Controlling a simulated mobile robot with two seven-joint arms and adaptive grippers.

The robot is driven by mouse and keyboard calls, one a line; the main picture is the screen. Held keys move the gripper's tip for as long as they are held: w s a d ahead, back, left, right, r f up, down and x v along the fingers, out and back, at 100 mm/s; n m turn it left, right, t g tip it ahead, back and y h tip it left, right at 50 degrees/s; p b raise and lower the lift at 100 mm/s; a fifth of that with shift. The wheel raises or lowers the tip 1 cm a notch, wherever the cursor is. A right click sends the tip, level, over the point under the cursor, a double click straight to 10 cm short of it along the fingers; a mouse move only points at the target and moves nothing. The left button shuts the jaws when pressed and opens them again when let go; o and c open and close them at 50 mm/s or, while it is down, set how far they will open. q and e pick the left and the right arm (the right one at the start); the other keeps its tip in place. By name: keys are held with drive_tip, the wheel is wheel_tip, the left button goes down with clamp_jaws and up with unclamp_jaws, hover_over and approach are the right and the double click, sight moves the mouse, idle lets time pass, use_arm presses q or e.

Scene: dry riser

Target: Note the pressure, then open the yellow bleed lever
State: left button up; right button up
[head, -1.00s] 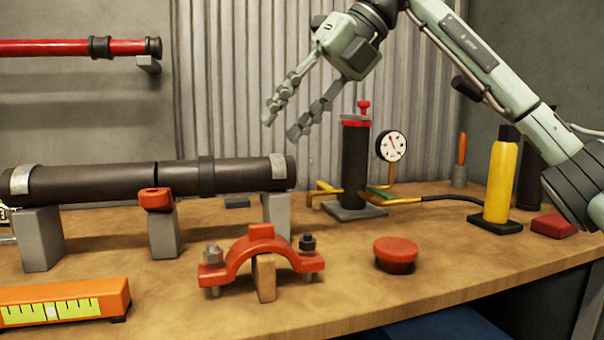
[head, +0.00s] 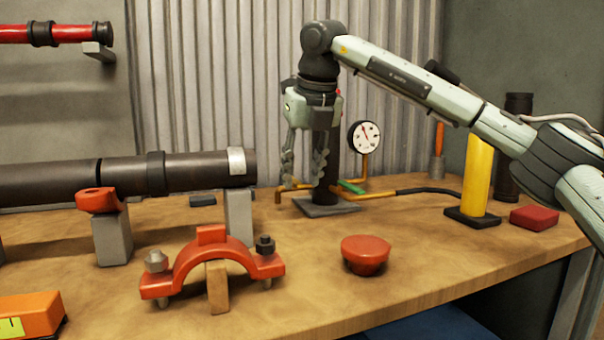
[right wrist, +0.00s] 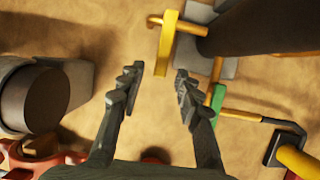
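The yellow bleed lever (right wrist: 167,48) sits on a brass pipe at the foot of the black cylinder. In the right wrist view it lies just beyond my right fingertips, apart from them; in the head view only a small yellow part (head: 279,192) shows. My right gripper (head: 302,178) points down in front of the cylinder (head: 325,165). Its fingers (right wrist: 158,75) are spread, with nothing between them. The pressure gauge (head: 364,137) has a white dial and a reddish needle pointing up and slightly left; its figures are too small to read. My left gripper is out of view.
A green lever (right wrist: 216,98) is on the brass pipe right of my fingers. A dark pipe on grey blocks (head: 238,215) stands left. A red clamp (head: 212,245), a red cap (head: 365,252) and a yellow cylinder (head: 477,178) stand on the bench. The front right bench top is clear.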

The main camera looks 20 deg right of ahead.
clamp_jaws()
idle(0.5)
